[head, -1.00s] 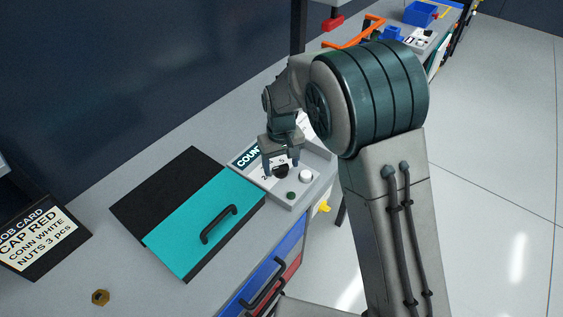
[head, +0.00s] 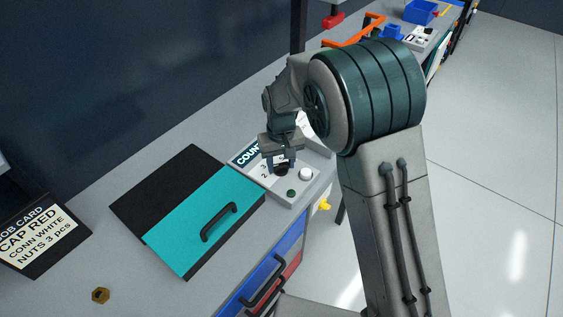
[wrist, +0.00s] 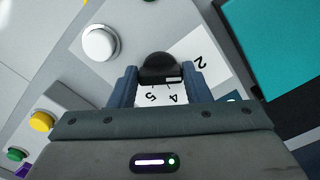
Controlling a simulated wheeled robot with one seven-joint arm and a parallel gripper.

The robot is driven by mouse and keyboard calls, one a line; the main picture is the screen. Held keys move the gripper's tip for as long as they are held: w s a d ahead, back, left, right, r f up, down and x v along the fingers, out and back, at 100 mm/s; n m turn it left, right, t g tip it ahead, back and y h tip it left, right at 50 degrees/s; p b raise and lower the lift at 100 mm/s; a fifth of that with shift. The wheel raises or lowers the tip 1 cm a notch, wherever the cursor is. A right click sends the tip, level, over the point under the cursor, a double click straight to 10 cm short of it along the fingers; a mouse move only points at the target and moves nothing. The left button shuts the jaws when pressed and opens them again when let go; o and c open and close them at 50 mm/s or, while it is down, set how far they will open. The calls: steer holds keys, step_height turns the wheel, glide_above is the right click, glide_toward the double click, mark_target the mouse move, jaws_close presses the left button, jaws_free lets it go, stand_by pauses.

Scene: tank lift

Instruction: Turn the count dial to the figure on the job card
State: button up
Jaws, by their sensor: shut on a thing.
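The job card (head: 38,238) at the left of the head view reads CAP RED, CONN WHITE, NUTS 3 pcs. The count dial (wrist: 160,68) is a black knob on the pale counter box (head: 315,170). My gripper (head: 281,168) points down at it, shut on the dial with one finger on each side. In the wrist view, my gripper (wrist: 162,82) shows 5 and 4 between its fingers and 2 beyond the right finger. A small white mark on the dial's lower edge lies near the 4 side. The 3 is hidden there; the head view shows 3 and 2 left of the dial.
A white button (head: 305,174) and a green button (head: 291,193) sit beside the dial. A teal panel with a black handle (head: 219,222) lies left of the box. A brass nut (head: 101,295) lies on the bench. Floor at the right is clear.

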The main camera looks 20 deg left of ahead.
mark_target(280, 165)
steer(key=m+b, duration=0.1)
steer(key=m, duration=0.5)
steer(key=shift+a+m, duration=0.15)
steer(key=shift+m, duration=0.25)
stand_by(0.4)
steer(key=o, duration=1)
step_height(280, 165, up, 14)
steer(key=shift+s+f+b, duration=0.1)
steer(key=shift+b, duration=0.7)
